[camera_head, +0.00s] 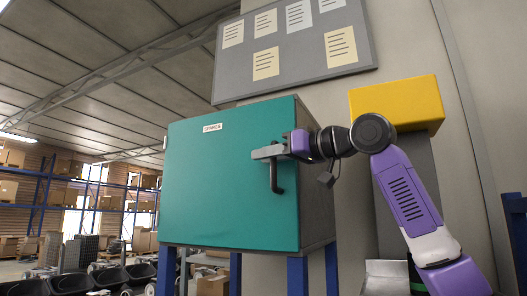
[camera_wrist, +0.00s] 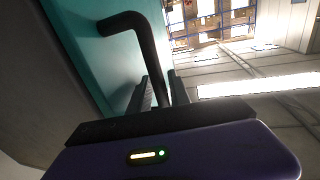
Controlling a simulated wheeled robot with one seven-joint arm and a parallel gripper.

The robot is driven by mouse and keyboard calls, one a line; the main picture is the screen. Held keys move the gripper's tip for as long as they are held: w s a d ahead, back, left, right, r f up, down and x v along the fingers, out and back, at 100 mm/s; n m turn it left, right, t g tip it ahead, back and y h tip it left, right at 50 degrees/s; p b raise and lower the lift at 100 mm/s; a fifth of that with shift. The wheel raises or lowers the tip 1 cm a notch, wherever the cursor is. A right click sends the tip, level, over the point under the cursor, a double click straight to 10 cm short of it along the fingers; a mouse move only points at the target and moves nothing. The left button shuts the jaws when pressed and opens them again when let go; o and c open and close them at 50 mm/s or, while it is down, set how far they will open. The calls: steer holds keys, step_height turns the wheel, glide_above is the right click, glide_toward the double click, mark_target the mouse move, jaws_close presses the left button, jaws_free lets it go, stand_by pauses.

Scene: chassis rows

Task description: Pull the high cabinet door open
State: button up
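The high cabinet has a teal door (camera_head: 225,195) with a small white label near its top. The door looks closed against the grey cabinet body (camera_head: 317,205). A black bar handle (camera_head: 276,180) stands upright near the door's right edge; it also shows in the wrist view (camera_wrist: 146,45). My gripper (camera_head: 268,153) is at the upper part of the handle. In the wrist view, my gripper's fingers (camera_wrist: 159,92) lie on either side of the bar, close against it, and look shut on it. The exact contact is partly hidden by the gripper body.
A grey board with paper sheets (camera_head: 295,45) hangs above the cabinet. A yellow box (camera_head: 397,103) is on the wall at right, behind my arm. Blue legs (camera_head: 297,275) carry the cabinet. Shelving racks (camera_head: 95,195) stand far back at left.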

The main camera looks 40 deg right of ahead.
steer(key=shift+w+a, duration=0.1)
steer(key=shift+w, duration=0.5)
jaws_close()
stand_by(1.1)
